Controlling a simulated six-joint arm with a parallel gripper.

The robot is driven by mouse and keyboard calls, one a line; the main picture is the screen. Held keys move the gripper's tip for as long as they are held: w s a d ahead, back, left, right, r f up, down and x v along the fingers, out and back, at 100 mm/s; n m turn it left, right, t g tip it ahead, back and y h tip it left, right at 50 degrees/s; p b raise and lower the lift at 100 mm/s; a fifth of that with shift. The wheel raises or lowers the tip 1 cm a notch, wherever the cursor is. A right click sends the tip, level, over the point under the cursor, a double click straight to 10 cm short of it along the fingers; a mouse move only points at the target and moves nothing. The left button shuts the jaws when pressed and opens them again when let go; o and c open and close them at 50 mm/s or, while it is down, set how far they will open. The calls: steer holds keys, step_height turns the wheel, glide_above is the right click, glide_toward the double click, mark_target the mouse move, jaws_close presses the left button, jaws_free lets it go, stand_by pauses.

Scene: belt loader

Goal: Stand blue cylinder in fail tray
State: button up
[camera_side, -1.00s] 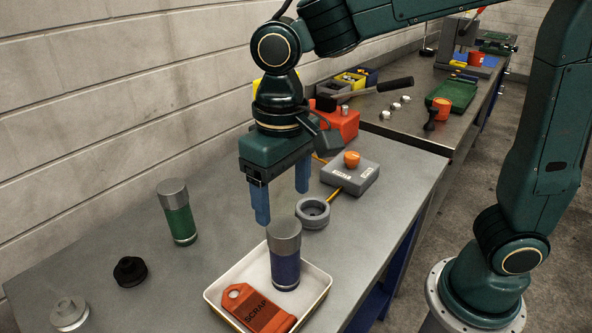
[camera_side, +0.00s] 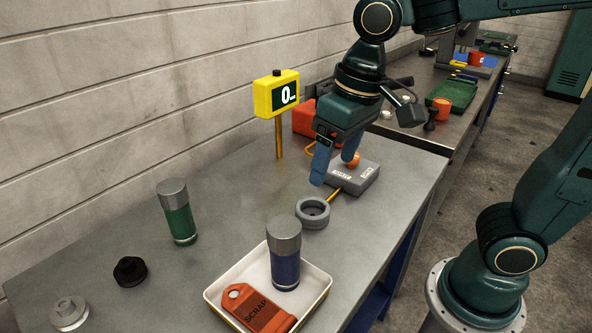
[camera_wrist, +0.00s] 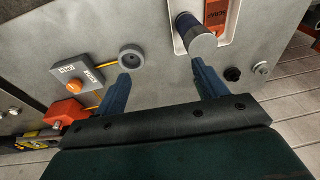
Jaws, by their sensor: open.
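The blue cylinder (camera_side: 285,265), with a grey metal cap, stands upright in the white fail tray (camera_side: 322,285). An orange tag marked SCRAP (camera_side: 257,308) lies in the same tray, beside the cylinder. In the wrist view the cylinder (camera_wrist: 195,35) shows beyond my fingers, with part of the tray (camera_wrist: 232,24) around it. My gripper (camera_side: 337,172) is open and empty, above the bench near the grey box with the orange button, well apart from the cylinder. Both fingers also show in the wrist view (camera_wrist: 160,85), with nothing between them.
A green cylinder (camera_side: 177,212) stands at the left, near a black knob (camera_side: 130,271) and a pale metal part (camera_side: 69,313). A grey ring (camera_side: 312,212) lies between tray and grey button box (camera_side: 352,178). A yellow display (camera_side: 277,95) reading 0 stands on a post behind.

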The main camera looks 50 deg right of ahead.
steer(key=s+d+t, duration=0.3)
steer(key=s+d, duration=0.5)
steer(key=shift+s+d+f+t+h, duration=0.2)
steer(key=shift+s+d+t+h, duration=0.05)
steer(key=shift+d+t+h, duration=0.1)
stand_by(1.0)
